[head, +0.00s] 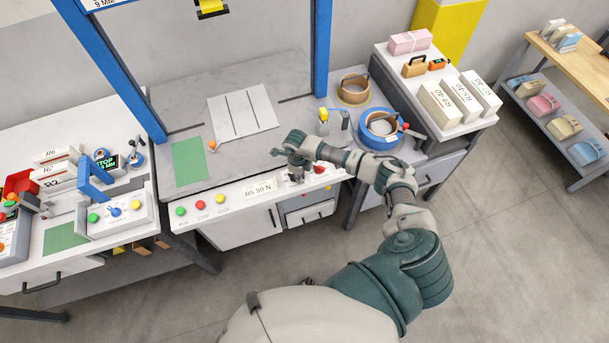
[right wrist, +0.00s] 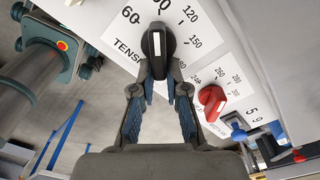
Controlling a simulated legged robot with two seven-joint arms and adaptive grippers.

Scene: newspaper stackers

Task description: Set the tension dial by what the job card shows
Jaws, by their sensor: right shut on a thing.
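The black tension dial (right wrist: 157,50) sits on a white panel with a scale reading 60, a number cut off at the top edge, 120 and 150. Its white pointer line points up the picture toward the cut-off number. My right gripper (right wrist: 158,80) is shut on the dial's knob, one finger on each side. In the head view my right gripper (head: 293,163) is at the front panel of the middle bench and largely hides the dial. A white card (head: 259,188) on that panel seems to read "RS 90 N". My left gripper is not in view.
A red knob (right wrist: 212,100) with a scale around 240 to 300 sits close beside the dial. Green, red and yellow buttons (head: 200,208) are left of the card. Blue posts (head: 321,50) rise from the bench. A blue strap roll (head: 379,128) lies at its right.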

